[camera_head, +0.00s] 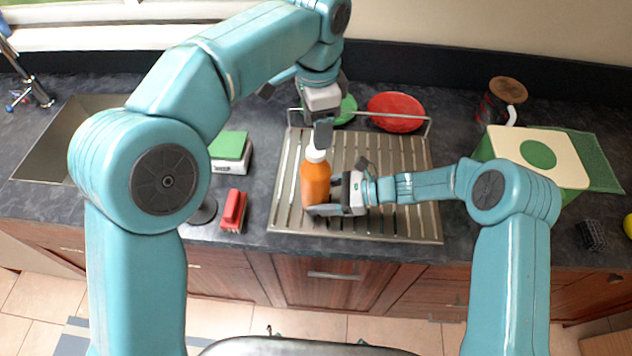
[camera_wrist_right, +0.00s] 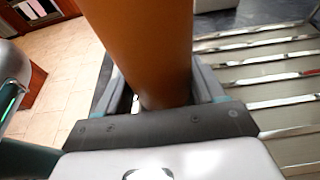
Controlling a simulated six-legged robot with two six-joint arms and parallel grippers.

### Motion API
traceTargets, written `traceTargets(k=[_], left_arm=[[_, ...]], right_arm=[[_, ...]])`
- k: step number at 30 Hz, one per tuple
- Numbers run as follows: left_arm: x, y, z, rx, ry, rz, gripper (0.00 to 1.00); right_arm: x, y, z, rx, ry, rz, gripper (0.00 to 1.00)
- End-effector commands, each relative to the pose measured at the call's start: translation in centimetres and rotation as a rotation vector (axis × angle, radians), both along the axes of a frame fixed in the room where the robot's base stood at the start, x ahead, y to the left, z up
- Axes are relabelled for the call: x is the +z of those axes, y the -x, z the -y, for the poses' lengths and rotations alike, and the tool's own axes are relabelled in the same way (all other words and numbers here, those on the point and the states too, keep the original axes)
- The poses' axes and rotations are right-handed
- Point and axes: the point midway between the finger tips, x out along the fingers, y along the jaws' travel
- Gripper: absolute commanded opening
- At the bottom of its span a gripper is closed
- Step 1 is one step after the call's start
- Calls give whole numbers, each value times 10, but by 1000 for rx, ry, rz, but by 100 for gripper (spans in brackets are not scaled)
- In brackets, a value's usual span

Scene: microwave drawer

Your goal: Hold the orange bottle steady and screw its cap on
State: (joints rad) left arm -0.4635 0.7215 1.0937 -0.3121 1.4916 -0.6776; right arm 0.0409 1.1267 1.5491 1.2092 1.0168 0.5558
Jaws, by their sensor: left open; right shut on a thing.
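The orange bottle (camera_head: 316,182) stands upright on the metal drying rack, near its left side. Its white cap (camera_head: 315,154) sits at the bottle's top; I cannot tell how tightly it is seated. My right gripper (camera_head: 322,196) is shut around the lower part of the bottle, coming from the right. In the right wrist view the orange bottle (camera_wrist_right: 148,45) stands between the two fingers.
A kitchen scale (camera_head: 231,152) and a red brush (camera_head: 233,210) lie left.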

Motion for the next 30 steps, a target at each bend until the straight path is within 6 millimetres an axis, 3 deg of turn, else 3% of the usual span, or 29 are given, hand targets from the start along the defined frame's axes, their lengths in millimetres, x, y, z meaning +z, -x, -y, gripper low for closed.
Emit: traceTargets(k=[8,9,11,12,23,30], left_arm=[[0,0,0,0,0,0,58],[0,0,0,0,0,0,58],[0,0,0,0,0,0,58],[0,0,0,0,0,0,58],[0,0,0,0,1,0,58],[0,0,0,0,1,0,58]], right_arm=[[0,0,0,0,0,0,14],[0,0,0,0,0,0,75],[0,0,0,0,0,0,95],[0,0,0,0,0,0,98],[3,-1,8,-2,0,2,98],[18,-1,57,-6,0,2,98]])
